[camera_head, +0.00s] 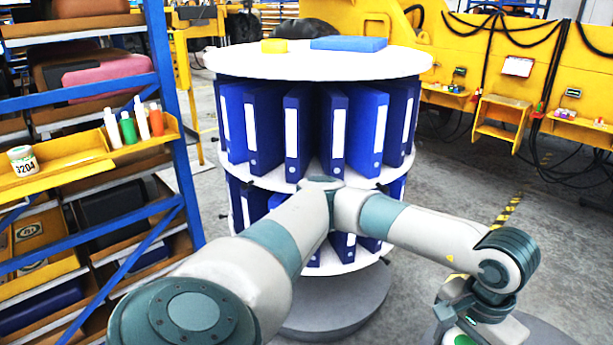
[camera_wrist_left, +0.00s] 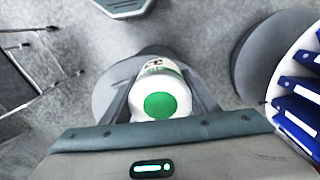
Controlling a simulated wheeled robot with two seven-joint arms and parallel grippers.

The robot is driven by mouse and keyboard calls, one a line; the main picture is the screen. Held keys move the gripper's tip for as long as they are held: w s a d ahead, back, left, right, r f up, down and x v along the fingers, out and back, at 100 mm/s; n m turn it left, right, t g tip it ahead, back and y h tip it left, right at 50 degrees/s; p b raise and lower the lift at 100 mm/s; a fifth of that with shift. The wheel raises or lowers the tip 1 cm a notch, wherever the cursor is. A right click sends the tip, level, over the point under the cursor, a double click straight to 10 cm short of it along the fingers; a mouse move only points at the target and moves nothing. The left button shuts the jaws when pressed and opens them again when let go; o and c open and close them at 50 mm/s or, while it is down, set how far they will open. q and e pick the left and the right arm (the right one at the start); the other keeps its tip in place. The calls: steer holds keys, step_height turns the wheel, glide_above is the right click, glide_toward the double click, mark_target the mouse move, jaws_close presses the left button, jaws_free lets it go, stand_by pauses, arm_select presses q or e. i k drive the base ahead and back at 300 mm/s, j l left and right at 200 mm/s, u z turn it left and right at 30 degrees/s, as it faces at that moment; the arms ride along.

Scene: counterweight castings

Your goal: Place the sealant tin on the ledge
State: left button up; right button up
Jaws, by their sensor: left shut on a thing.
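A white tin with a round green lid (camera_wrist_left: 160,104) and dark print on its side is held between the fingers of my left gripper (camera_wrist_left: 158,95), which is shut on it. In the head view my left gripper (camera_head: 468,318) hangs low at the lower right, and only a bit of the tin's green (camera_head: 463,340) shows at the bottom edge. Yellow ledges stick out from the yellow castings at the right, one (camera_head: 578,132) with small items on it. I cannot tell which ledge the task means. My right gripper is not in view.
A round white stand (camera_head: 318,62) with blue binders fills the middle, behind my left arm. A blue rack (camera_head: 168,105) at the left has a yellow shelf (camera_head: 85,158) holding another white tin (camera_head: 22,160) and several bottles. Floor is open between stand and castings.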

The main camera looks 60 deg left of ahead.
mark_target(79, 158)
steer(key=j+u, duration=0.9)
steer(key=i+j+u, duration=0.15)
steer(key=j+u, duration=0.3)
steer(key=i+j+u, duration=0.15)
steer(key=u, duration=0.2)
steer(key=i+j+u, duration=0.45)
steer(key=u, duration=0.25)
